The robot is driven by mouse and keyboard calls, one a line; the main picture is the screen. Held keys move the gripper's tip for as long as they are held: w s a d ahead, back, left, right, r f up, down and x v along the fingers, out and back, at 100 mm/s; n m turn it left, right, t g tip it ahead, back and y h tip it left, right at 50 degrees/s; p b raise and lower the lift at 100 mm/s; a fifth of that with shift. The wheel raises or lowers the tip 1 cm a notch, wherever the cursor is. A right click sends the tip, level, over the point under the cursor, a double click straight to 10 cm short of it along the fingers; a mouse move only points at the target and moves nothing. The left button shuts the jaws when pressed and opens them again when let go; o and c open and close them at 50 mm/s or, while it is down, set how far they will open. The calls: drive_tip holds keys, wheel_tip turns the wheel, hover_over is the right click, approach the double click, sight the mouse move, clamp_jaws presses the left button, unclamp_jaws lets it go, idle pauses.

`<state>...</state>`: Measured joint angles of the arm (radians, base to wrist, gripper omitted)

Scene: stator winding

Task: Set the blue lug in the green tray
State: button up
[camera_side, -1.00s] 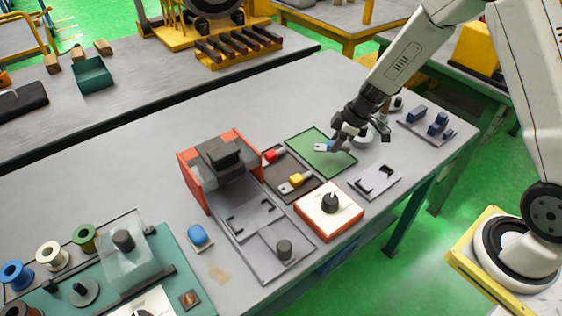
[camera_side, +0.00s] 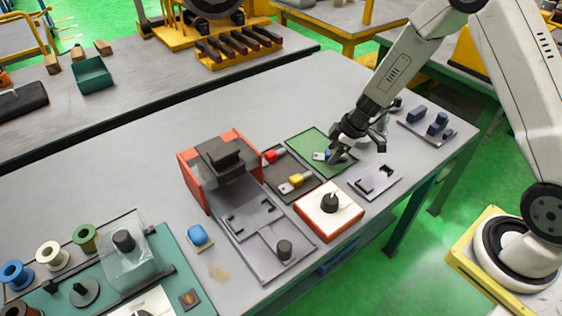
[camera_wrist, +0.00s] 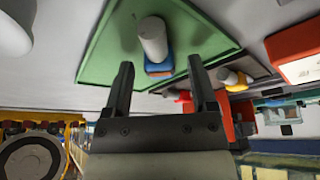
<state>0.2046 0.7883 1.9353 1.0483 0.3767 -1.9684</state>
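The green tray (camera_side: 309,141) lies flat on the grey bench, and it fills the top of the wrist view (camera_wrist: 105,62). The blue lug (camera_side: 327,155) is over the tray's surface, its pale metal end pointing left, and appears to rest on it. In the wrist view the blue lug (camera_wrist: 158,66) shows between and just beyond my fingertips. My gripper (camera_side: 335,156) is low over the tray. In the wrist view my gripper (camera_wrist: 160,72) is open, with a gap on each side of the lug. Its fingers partly hide the lug in the side view.
A dark tray (camera_side: 276,172) beside the green one holds a red lug (camera_side: 270,156) and a yellow lug (camera_side: 295,179). An orange-and-white box (camera_side: 329,211) with a black knob and a grey fixture plate (camera_side: 375,181) stand in front. Open bench lies behind the tray.

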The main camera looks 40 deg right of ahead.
drive_tip(key=shift+r, duration=0.2)
drive_tip(key=shift+v, duration=0.8)
drive_tip(key=v, duration=1)
drive_tip(key=shift+r, duration=0.2)
drive_tip(key=shift+s+a, duration=0.1)
drive_tip(key=shift+s, duration=0.05)
drive_tip(key=s+a+r+m+h, duration=0.1)
drive_tip(key=s+a+m, duration=0.2)
drive_tip(key=s, duration=0.3)
drive_tip(key=s+a+r+m+h, duration=0.1)
drive_tip(key=s+a+m+h, duration=0.1)
drive_tip(key=s+m, duration=0.4)
drive_tip(key=shift+s+a+g, duration=0.3)
drive_tip(key=shift+s+a, duration=0.4)
drive_tip(key=shift+a, duration=0.1)
idle(0.8)
